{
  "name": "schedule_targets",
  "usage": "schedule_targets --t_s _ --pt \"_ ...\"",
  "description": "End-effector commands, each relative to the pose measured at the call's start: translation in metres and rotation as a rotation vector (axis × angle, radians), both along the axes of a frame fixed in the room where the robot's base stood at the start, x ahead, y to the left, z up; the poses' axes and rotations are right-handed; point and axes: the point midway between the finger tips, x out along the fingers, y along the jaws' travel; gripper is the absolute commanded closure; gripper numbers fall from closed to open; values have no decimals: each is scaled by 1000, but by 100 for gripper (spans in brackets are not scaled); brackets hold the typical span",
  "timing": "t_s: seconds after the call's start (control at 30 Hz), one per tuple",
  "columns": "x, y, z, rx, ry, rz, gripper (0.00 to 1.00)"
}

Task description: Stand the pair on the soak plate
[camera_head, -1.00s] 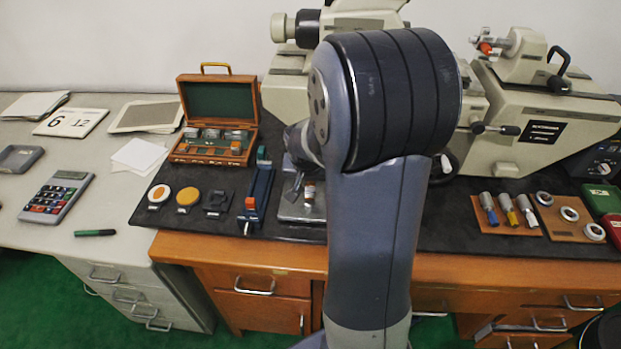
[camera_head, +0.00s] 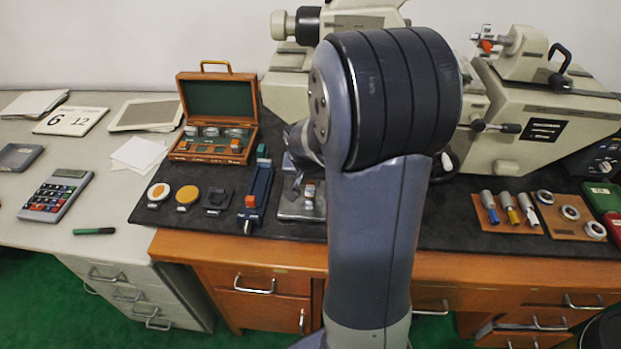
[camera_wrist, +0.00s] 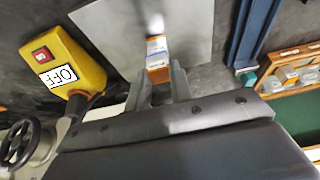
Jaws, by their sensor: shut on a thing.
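The pair, a small upright block with orange and pale faces (camera_wrist: 157,56), is between the fingertips of my gripper (camera_wrist: 160,76) in the wrist view. The gripper is shut on it. In the head view the pair (camera_head: 309,190) shows just left of my arm, over the soak plate. The soak plate is a flat grey metal plate (camera_head: 290,211), which also fills the upper middle of the wrist view (camera_wrist: 188,30). I cannot tell whether the pair's lower end touches the plate. My arm hides the plate's right part and most of the gripper in the head view.
A blue fixture (camera_head: 257,195) stands close left of the plate, with an open wooden case (camera_head: 212,148) behind it. A yellow switch box (camera_wrist: 68,62) and a handwheel (camera_wrist: 20,142) lie near the gripper. A large beige machine (camera_head: 540,115) stands behind right.

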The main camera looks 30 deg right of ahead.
Motion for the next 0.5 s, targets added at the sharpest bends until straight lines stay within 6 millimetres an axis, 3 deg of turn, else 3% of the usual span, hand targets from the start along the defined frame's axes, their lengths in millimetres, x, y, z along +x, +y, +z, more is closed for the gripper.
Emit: schedule_targets --t_s 0.33,0.37,0.5 --pt "0 0 -3 -1 -1 0 100" --pt "0 0 -3 -1 -1 0 77" --pt "0 0 -3 -1 -1 0 66"
